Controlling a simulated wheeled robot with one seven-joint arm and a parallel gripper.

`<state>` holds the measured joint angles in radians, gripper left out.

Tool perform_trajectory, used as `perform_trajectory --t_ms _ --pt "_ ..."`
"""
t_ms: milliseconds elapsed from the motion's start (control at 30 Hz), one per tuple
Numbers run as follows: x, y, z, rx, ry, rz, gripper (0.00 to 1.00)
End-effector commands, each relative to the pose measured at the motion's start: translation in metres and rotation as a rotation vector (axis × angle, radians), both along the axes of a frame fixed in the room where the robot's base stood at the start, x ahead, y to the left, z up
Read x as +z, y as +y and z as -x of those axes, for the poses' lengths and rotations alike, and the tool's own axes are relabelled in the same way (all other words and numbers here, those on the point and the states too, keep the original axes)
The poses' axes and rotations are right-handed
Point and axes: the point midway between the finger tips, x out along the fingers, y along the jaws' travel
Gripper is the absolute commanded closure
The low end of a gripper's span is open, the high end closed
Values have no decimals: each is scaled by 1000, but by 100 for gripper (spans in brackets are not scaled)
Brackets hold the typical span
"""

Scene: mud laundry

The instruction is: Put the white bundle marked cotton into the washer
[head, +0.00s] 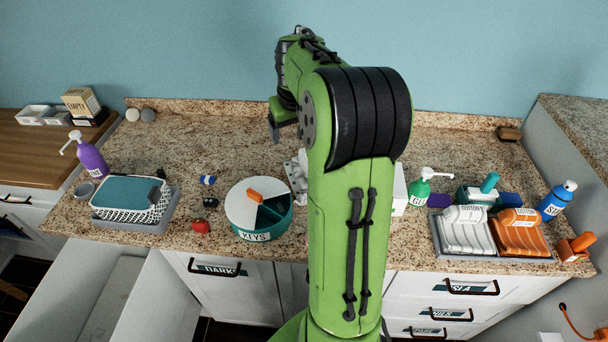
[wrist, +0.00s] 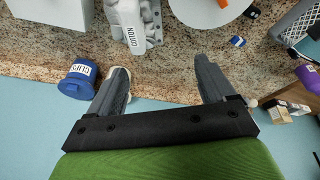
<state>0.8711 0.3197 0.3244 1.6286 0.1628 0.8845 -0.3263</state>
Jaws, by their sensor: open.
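A white bundle marked cotton (wrist: 128,28) lies on the granite counter in the wrist view, its label readable sideways. In the head view, a pale piece of it (head: 297,172) shows left of my arm, which hides the rest. My gripper (wrist: 160,65) is open and empty, its two fingers apart over the counter's back edge, with the bundle beyond the fingertips. In the head view my gripper (head: 276,128) is partly seen, side on, behind my arm. I cannot make out a washer in either view.
A round keys container (head: 262,234) stands left of the bundle. A tray (head: 490,254) holds white and orange bundles at right. A blue clips container (wrist: 77,82) is near one finger.

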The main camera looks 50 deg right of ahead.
Motion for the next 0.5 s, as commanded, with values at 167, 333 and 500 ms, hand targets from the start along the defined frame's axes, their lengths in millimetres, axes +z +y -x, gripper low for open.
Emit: perform_trajectory --t_ms 167,333,500 --pt "-39 -70 4 -92 -15 -54 17" --pt "-63 -79 0 -101 -15 -61 17" --pt "-105 -85 -11 -99 -14 -63 17"
